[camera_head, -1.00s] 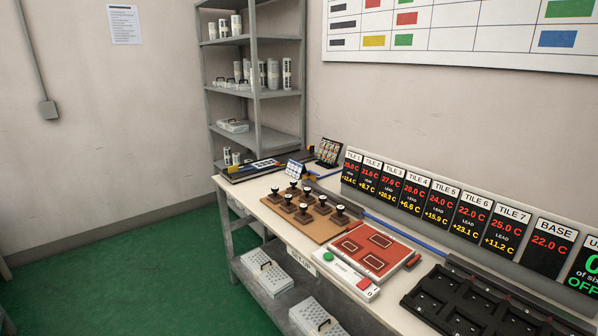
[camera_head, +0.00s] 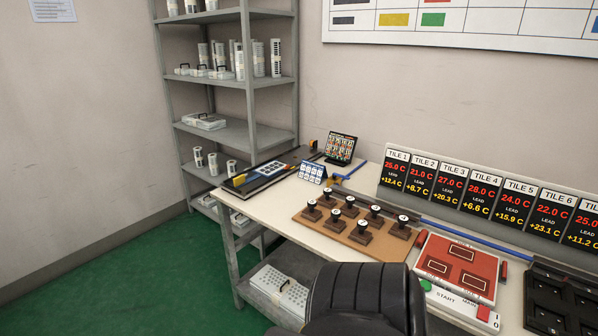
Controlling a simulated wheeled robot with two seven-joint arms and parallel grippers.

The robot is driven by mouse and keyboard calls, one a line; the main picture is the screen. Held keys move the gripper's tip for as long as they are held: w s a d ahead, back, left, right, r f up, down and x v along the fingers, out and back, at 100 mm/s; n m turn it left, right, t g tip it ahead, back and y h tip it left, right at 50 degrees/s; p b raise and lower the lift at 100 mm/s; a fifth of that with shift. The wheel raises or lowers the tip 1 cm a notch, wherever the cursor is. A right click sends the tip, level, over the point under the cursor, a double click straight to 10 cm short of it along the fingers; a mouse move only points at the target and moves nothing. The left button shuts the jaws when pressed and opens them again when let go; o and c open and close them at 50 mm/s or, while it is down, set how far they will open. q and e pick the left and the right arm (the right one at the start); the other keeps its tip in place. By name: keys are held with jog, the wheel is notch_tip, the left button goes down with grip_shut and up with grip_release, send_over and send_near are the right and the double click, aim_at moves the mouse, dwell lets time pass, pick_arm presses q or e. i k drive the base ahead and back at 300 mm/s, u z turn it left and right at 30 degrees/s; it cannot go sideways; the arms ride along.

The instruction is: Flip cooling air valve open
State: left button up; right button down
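A blue pipe (camera_head: 462,234) runs along the back of the bench, below the row of tile displays. At its left end, a small angled blue piece (camera_head: 350,173) sits beside a small yellow part, near the dark tilted picture stand. This may be the cooling air valve, but it is too small to tell its handle or position. Neither of my grippers is in view.
Several black-knobbed stamps stand on a brown board (camera_head: 329,235). A red panel (camera_head: 457,266) with a green START button is to its right. A small blue-and-white card stand (camera_head: 312,171) is near the back. A grey shelf rack (camera_head: 245,60) stands at left; green floor is clear.

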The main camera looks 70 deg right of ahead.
aim_at(334, 174)
jog(key=z, duration=0.25)
jog(key=i, duration=0.95)
jog(key=z, duration=1.4)
jog(key=i, duration=0.75)
jog(key=z, duration=0.7)
